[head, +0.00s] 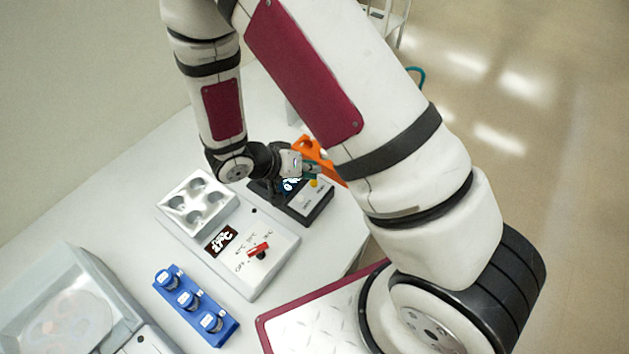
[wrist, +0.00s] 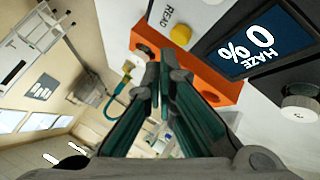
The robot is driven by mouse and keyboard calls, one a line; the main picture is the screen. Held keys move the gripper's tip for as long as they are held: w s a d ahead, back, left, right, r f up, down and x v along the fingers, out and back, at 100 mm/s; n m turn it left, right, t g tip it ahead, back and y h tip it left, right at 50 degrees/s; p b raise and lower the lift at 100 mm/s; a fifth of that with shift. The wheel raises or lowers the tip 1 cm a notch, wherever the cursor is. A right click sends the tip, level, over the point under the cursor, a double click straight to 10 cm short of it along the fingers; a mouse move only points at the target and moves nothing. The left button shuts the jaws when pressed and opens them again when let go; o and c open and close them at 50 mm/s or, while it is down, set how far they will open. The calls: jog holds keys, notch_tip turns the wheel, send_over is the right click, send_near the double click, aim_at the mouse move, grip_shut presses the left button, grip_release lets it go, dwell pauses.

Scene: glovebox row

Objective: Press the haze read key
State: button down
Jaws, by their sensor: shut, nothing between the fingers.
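The haze meter (head: 318,208) is a dark box with a light top panel, standing at the far right part of the table. In the wrist view its display (wrist: 250,45) reads HAZE % 0. The haze read key (wrist: 180,35) is a round yellow button beside the printed word READ; it also shows in the head view (head: 314,183). My gripper (wrist: 160,72) is shut and empty, its teal fingers together. In the wrist view the fingertips appear below and left of the key, apart from it. In the head view my gripper (head: 313,170) is just above the meter, close to the key.
An orange object (head: 325,160) stands behind the meter. A heater-like unit with a red switch (head: 258,250) and a metal block with wells (head: 196,203) lie nearer. A blue rack (head: 222,334) holds capped jars. A clear-lidded box (head: 105,280) is at left.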

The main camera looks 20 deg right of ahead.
jog(key=shift+s+r+p, duration=0.1)
jog(key=shift+r+p, duration=0.5)
jog(key=shift+r, duration=0.65)
jog(key=shift+r+p, duration=0.45)
jog(key=shift+r, duration=0.8)
jog(key=shift+r, duration=0.1)
jog(key=s+d+r+n+g+y+b, duration=0.1)
jog(key=d+r+y, duration=0.1)
jog(key=r, duration=0.6)
jog(key=s+d+r+y+b, duration=0.1)
jog(key=d+r+b, duration=0.1)
jog(key=r, duration=0.5)
jog(key=s+a+r+n+t+y+b, duration=0.3)
jog(key=s+r+n+t+y, duration=0.1)
jog(key=s+r, duration=0.4)
notch_tip(320, 180, up, 2)
jog(key=shift+s+a+r+n+t+y, duration=0.15)
jog(key=shift+a+r+n+t+y, duration=0.15)
jog(key=shift+n+y, duration=0.6)
